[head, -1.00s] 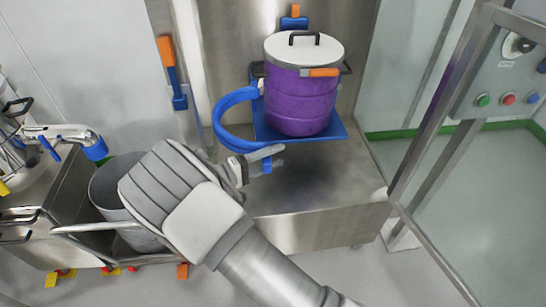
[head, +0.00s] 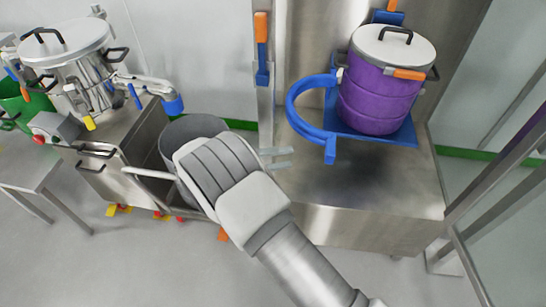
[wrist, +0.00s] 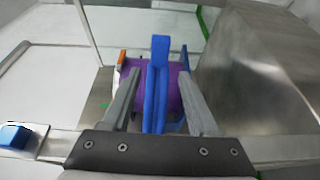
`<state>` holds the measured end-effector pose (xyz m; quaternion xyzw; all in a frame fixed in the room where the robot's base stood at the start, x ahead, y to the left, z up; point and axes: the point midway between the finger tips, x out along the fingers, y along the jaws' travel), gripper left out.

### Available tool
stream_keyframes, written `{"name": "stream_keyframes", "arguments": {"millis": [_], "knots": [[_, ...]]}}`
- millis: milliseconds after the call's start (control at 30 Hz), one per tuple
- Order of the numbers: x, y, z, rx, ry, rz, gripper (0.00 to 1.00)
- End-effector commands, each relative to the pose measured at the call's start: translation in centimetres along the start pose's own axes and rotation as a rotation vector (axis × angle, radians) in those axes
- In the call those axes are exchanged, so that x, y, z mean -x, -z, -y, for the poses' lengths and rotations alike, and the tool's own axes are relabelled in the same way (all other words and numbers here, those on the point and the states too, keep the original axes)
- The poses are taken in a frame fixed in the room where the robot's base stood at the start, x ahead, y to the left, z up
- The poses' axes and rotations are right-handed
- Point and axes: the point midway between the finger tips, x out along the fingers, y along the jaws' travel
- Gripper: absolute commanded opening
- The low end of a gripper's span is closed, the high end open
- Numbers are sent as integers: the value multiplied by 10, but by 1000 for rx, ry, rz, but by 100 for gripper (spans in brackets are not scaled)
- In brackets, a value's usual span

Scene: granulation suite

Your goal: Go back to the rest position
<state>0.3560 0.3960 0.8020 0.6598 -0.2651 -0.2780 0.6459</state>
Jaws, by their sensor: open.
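My gripper (head: 277,158) is open and empty, to the left of the blue curved arm (head: 298,108) and apart from it. This arm curves out from the left side of a purple vessel (head: 375,95) with a white lid, and its free end points toward the front. In the wrist view, the blue arm (wrist: 157,85) appears edge-on between my two spread fingers. The purple vessel (wrist: 176,78) shows behind it, mostly hidden by the arm and my fingers.
The vessel sits on a blue plate (head: 400,135) over a steel bench (head: 375,190). A grey bin (head: 190,132) stands behind my wrist, beside a steel cart with a lidded pot (head: 75,62). A metal frame (head: 500,160) stands at right. Floor at lower left is clear.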

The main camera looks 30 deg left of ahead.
Motion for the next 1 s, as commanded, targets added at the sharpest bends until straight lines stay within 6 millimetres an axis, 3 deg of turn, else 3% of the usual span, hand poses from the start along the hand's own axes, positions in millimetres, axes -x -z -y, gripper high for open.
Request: {"name": "stream_keyframes", "arguments": {"millis": [233,1000], "knots": [[20,0,0,0,0,0,60],[20,0,0,0,0,0,60]]}}
